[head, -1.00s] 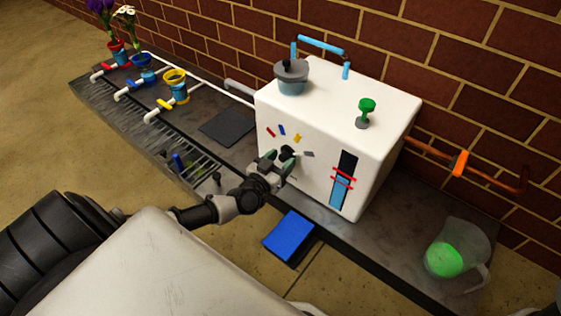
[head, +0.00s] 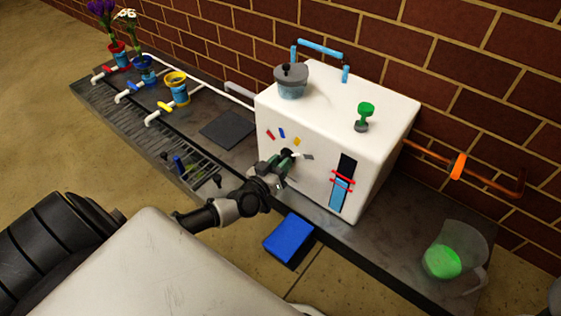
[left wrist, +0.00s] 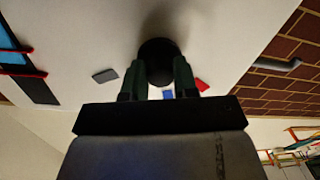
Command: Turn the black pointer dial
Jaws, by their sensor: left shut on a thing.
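The black pointer dial (left wrist: 158,52) is on the front face of the white machine (head: 310,110). My left gripper (head: 281,161) is at the dial, its two dark green fingers shut on the dial's sides. In the left wrist view the fingers (left wrist: 158,75) flank the round black knob. Around the dial are a red mark (head: 270,134), a blue mark (head: 282,132), a yellow mark (head: 297,141) and a grey mark (head: 308,157). The fingers hide most of the dial in the head view, so I cannot tell where its pointer points. My right gripper is not in view.
A gauge with red bands (head: 343,182) is right of the dial. A blue pad (head: 288,238) lies below my left arm. A clear jug with green contents (head: 457,250) stands at the right. Several coloured pots, including a yellow one (head: 176,88), stand at the back left.

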